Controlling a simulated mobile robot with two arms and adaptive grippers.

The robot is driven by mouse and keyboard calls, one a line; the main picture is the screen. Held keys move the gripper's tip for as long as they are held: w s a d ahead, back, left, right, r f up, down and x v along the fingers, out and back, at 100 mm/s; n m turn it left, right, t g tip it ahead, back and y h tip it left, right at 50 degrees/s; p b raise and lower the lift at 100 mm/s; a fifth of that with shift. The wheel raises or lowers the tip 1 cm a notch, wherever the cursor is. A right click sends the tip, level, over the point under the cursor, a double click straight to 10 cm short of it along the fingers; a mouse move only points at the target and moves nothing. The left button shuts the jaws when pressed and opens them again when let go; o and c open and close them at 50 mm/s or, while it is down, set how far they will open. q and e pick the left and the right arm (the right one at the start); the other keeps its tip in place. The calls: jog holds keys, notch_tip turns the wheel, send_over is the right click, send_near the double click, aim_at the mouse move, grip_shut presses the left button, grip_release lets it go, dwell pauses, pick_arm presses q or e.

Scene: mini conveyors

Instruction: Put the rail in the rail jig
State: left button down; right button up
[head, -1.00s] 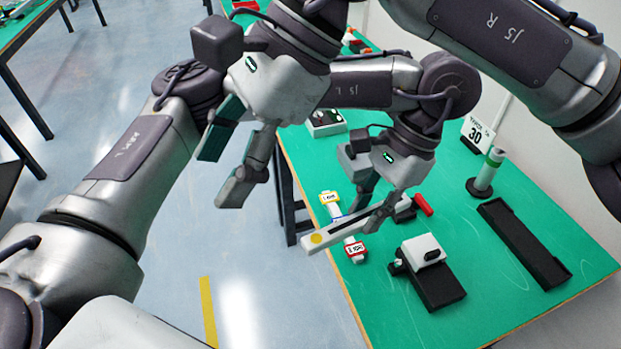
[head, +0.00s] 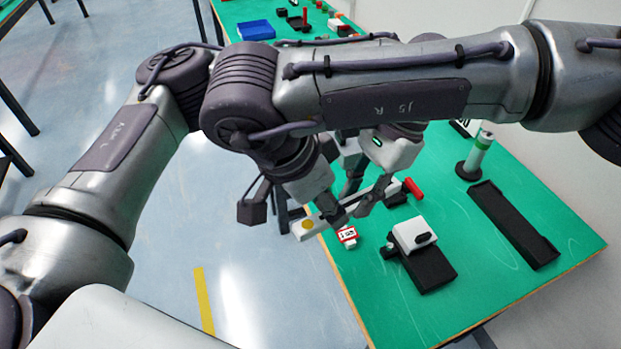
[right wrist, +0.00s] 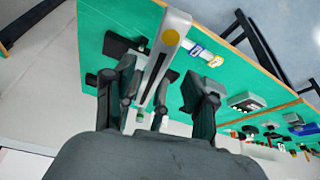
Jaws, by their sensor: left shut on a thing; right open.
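The rail is a pale bar with a dark slot and a yellow dot at its near end (head: 308,227). My left gripper (head: 362,198) is shut on it and holds it above the table's left edge. My right gripper (head: 296,206) is open, reaching across at the rail's yellow-dot end. In the right wrist view the rail (right wrist: 168,50) runs between the spread fingers of my right gripper (right wrist: 160,82), which are not closed on it. The long dark channelled tray at the right, apparently the rail jig (head: 512,225), is empty. My right arm hides part of the left gripper.
A black block with a white clamp-like top (head: 414,234) stands between the rail and the tray. A red-and-white tag (head: 347,236) lies near the table edge. A white-and-green post (head: 481,152) stands behind. The green table (head: 560,225) is clear right of the tray.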

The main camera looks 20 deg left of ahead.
jog(key=shift+x, duration=1.6)
jog(key=shift+a, duration=0.1)
grip_shut()
pick_arm(q)
jog(key=c, duration=0.8)
grip_release()
jog(key=shift+c, duration=0.2)
